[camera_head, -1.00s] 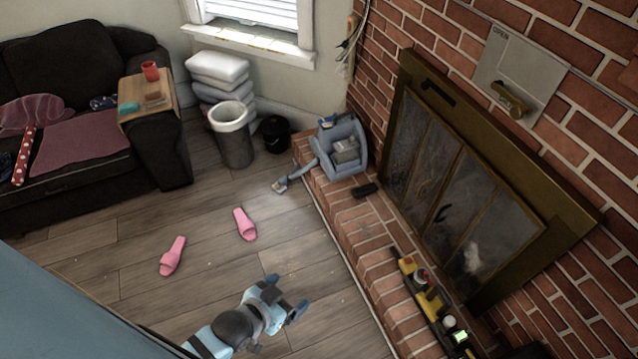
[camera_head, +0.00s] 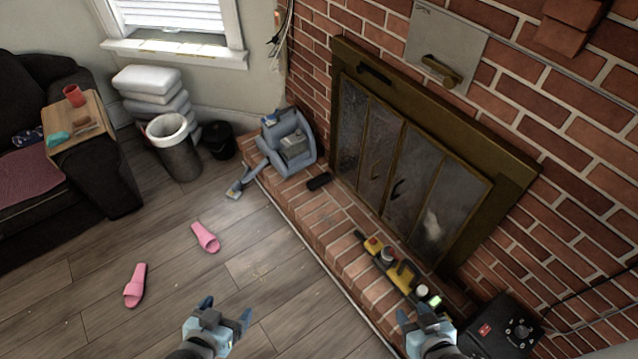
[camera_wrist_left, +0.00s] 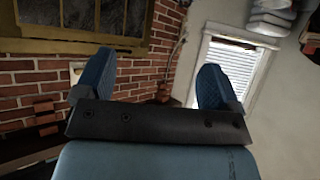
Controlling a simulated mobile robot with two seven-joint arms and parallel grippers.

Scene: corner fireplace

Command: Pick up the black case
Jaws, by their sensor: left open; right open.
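A small black case (camera_head: 319,181) lies on the brick hearth, between the grey-blue carrier and the fireplace doors. My left gripper (camera_head: 226,310) is open and empty over the wood floor at the bottom of the head view, well apart from the case. In the left wrist view its two blue fingers (camera_wrist_left: 153,82) are spread with nothing between them, and no small black case can be made out there. My right gripper (camera_head: 420,308) is open near the front end of the hearth, also far from the case.
The brick hearth (camera_head: 345,240) is raised. It holds a grey-blue carrier (camera_head: 290,143), a yellow and black tool (camera_head: 400,275) and a larger black box with knobs (camera_head: 500,332). A bin (camera_head: 174,150) stands at the back.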

